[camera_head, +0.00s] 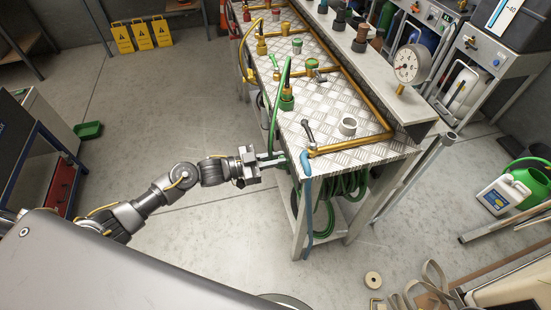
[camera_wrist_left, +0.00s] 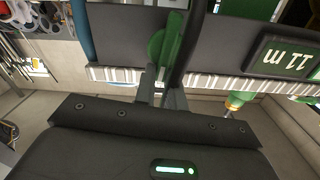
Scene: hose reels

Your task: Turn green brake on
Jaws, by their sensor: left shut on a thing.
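My left gripper (camera_head: 272,160) is at the front edge of the metal-topped bench (camera_head: 330,105), at its near left corner. In the left wrist view its two fingers (camera_wrist_left: 160,78) are closed around a narrow green piece (camera_wrist_left: 168,42), which looks like the green brake. A black bar or hose runs just right of it and hides part of it. In the head view the gripped piece is too small to make out clearly. My right gripper is not in view.
Coiled green hose (camera_head: 345,186) hangs under the bench. A blue hose (camera_head: 308,190) hangs over its near corner. The floor left of the bench is mostly clear.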

